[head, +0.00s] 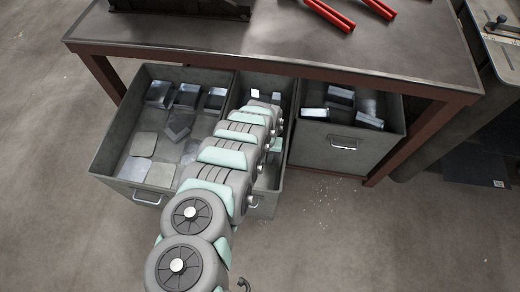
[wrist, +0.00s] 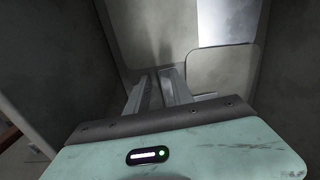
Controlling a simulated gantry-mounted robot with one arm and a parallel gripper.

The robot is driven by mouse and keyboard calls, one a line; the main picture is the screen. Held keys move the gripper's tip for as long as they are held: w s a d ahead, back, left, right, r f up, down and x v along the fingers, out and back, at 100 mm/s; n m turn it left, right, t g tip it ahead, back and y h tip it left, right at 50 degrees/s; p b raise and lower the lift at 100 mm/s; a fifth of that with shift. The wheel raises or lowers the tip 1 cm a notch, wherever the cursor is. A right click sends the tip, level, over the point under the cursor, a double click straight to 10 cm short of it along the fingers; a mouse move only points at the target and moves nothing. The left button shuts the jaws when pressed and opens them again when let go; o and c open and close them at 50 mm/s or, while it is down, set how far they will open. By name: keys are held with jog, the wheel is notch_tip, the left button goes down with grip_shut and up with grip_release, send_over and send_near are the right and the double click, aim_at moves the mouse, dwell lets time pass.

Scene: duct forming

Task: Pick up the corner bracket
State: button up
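My arm reaches down into the narrow middle drawer (head: 268,203) in the head view, and my gripper is hidden there. In the wrist view my gripper (wrist: 162,76) points down between grey drawer walls, its two fingers close together. A narrow dark gap shows between them, but I cannot tell whether anything is held in it. Flat grey metal pieces (wrist: 222,68) lie on the drawer floor beyond and to the right of the fingertips. I cannot make out a corner bracket for certain in either view.
The left drawer (head: 112,135) holds several metal pieces and flat plates. The right drawer (head: 310,150) holds several shiny metal parts. The workbench (head: 270,40) overhangs the drawers, with red-handled tools (head: 330,14) on top. Drawer walls stand close on both sides of my gripper.

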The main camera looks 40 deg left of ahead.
jog(key=shift+r, duration=0.1)
grip_shut()
dwell(1.2)
